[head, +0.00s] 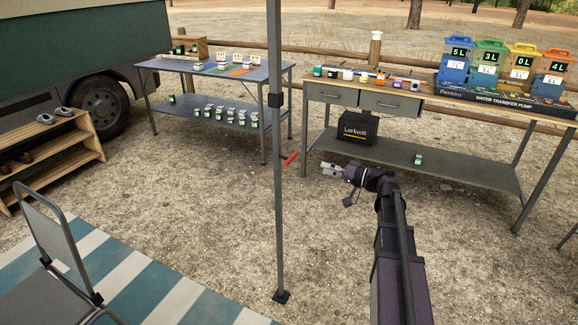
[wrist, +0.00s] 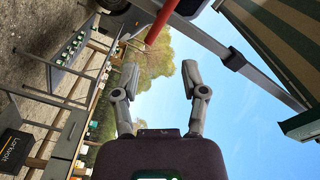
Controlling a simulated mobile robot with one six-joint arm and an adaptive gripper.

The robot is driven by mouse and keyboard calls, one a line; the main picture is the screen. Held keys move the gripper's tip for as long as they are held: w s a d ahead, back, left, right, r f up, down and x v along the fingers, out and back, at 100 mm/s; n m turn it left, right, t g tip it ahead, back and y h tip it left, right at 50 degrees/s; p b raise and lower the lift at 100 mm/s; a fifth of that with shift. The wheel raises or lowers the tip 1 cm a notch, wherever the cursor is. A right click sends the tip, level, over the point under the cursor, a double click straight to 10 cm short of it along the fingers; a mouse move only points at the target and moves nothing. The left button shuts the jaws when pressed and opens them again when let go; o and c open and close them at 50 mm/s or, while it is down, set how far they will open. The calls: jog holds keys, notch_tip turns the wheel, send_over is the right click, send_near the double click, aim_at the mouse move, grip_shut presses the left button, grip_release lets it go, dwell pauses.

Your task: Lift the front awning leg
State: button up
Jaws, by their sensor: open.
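The front awning leg (head: 277,200) is a grey upright pole with a black foot on the gravel and a dark collar partway up. A red handle (head: 290,158) sticks out from it to the right. My gripper (head: 326,170) is right of the handle, apart from it, with empty jaws. In the wrist view my gripper (wrist: 162,72) has its two fingers spread wide. The red handle (wrist: 162,22) lies beyond the fingertips at the top, and the leg (wrist: 205,42) crosses diagonally with its dark collar. The handle's top end is cut off there.
A workbench (head: 465,180) with drawers, colored water containers and small jars stands right. A folding table (head: 215,80) with green-labelled cans stands behind the leg. A chair (head: 50,240), striped mat (head: 110,270) and shoe rack (head: 50,150) are left. Gravel around the leg's foot is clear.

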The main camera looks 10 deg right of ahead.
aim_at(288, 159)
dwell(0.4)
jog(key=shift+x, duration=6.95)
jog(key=shift+c, duration=0.2)
grip_shut()
